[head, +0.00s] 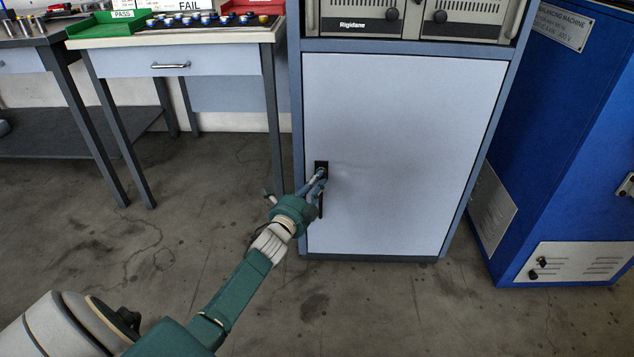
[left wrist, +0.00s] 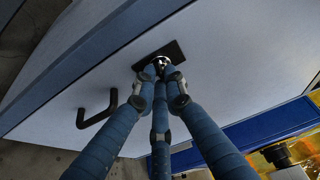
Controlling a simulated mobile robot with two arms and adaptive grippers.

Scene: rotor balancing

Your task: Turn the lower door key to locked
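The lower door (head: 405,150) is a pale blue-grey panel, closed, in a blue-grey cabinet. A black lock plate (head: 321,164) sits near its left edge; it also shows in the left wrist view (left wrist: 176,50). My left gripper (head: 322,174) reaches the plate from the lower left. In the left wrist view its blue fingers (left wrist: 160,74) come together around a small silver key (left wrist: 160,62) at the plate. The fingertips hide most of the key, so its turn angle cannot be told. My right gripper is not in view.
A black door handle (head: 321,205) stands out just below the lock, close to my left gripper; it also shows in the left wrist view (left wrist: 96,112). A workbench (head: 170,40) stands left of the cabinet, a blue machine (head: 545,150) right. The floor in front is clear.

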